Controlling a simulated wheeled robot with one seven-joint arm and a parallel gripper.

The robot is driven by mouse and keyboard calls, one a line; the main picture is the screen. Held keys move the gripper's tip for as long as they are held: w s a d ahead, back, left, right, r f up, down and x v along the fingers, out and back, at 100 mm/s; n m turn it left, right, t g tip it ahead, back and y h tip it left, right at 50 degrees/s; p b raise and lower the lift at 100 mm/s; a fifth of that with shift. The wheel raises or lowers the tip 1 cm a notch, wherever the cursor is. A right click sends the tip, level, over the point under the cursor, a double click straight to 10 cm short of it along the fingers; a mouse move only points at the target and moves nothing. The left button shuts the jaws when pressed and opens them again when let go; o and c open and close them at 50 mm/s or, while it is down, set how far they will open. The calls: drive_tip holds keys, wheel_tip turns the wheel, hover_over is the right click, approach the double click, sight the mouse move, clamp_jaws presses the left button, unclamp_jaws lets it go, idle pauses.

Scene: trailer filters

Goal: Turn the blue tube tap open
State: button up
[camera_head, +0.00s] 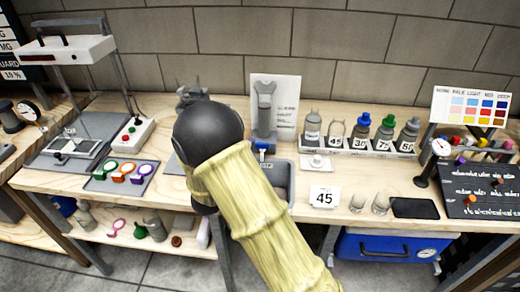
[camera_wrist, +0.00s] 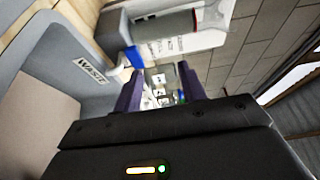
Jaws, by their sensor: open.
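The blue tube tap (camera_head: 262,148) sits low on the grey stand (camera_head: 264,122) at the back of the bench, above a grey waste bin (camera_head: 282,172). In the wrist view the blue tap (camera_wrist: 136,58) shows just above and left of the left fingertip; I cannot tell whether they touch. My gripper (camera_wrist: 160,85) is open, its two dark fingers apart with nothing seen between them. In the head view my arm covers much of the gripper and part of the bin.
A rack of several bottles (camera_head: 360,145) stands right of the stand. Coloured rings lie on a grey tray (camera_head: 122,177) at left. A brick wall (camera_head: 240,45) closes the back.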

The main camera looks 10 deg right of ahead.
approach(262, 147)
drive_tip(key=w, duration=0.1)
drive_tip(key=x, duration=0.8)
drive_tip(key=shift+d, duration=0.4)
drive_tip(key=shift+s+a, duration=0.1)
drive_tip(key=shift+s, duration=0.05)
clamp_jaws()
